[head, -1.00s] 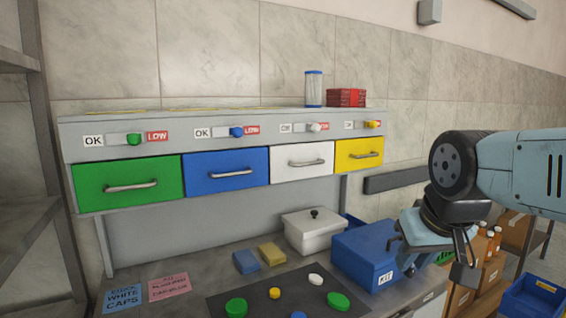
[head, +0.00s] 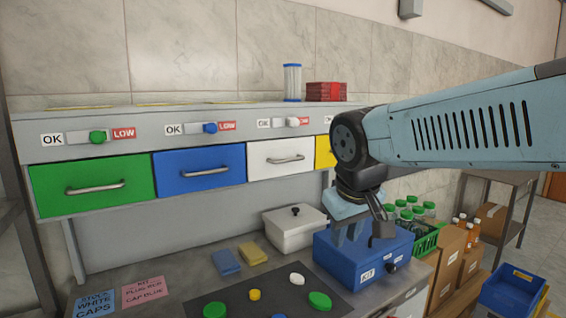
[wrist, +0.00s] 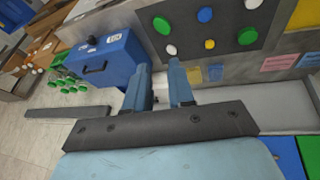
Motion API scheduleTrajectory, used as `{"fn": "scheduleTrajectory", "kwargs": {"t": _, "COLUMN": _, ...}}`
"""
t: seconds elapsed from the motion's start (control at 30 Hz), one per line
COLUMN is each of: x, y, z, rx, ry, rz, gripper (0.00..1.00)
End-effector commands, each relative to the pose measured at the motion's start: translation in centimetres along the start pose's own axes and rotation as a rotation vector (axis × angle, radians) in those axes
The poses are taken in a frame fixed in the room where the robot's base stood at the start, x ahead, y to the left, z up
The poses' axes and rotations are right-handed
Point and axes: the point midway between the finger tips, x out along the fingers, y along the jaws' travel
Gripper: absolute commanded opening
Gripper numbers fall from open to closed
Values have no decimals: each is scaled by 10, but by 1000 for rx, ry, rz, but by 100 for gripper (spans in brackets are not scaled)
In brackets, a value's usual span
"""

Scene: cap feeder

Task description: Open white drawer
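The white drawer (head: 262,172) is in the head view, in the row under the shelf, between the blue and yellow drawers. It is shut, its front level with the others. Its metal bar handle (head: 286,159) faces out and nothing touches it. My gripper (head: 350,238) points down to the right of and below the drawer, over the blue box. In the wrist view my gripper's two fingers (wrist: 160,70) stand apart with nothing between them. I cannot make out the white drawer in the wrist view.
The blue KIT box (head: 338,262) stands close below my gripper. A white lidded container (head: 290,232) is to its left. A dark mat (head: 250,290) holds several coloured caps. My arm partly covers the yellow drawer (head: 322,153). Space before the white drawer is clear.

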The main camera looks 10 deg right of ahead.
Motion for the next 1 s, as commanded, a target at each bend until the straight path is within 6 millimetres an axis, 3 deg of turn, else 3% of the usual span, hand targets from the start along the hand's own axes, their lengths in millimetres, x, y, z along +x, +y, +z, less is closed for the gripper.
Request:
{"fn": "scheduleTrajectory", "kwargs": {"t": 0.3, "x": 23, "y": 20, "z": -76, "rx": -404, "ry": -185, "rz": 237, "gripper": 23}}
{"fn": "scheduleTrajectory", "kwargs": {"t": 0.5, "x": 32, "y": 15, "z": -139, "rx": -642, "ry": -259, "rz": 446, "gripper": 23}}
{"fn": "scheduleTrajectory", "kwargs": {"t": 0.67, "x": 34, "y": -6, "z": -195, "rx": -820, "ry": -288, "rz": 645, "gripper": 23}}
{"fn": "scheduleTrajectory", "kwargs": {"t": 0.8, "x": 29, "y": -36, "z": -240, "rx": -952, "ry": -289, "rz": 827, "gripper": 23}}
{"fn": "scheduleTrajectory", "kwargs": {"t": 1.0, "x": 18, "y": -76, "z": -283, "rx": -1066, "ry": -268, "rz": 1020, "gripper": 23}}
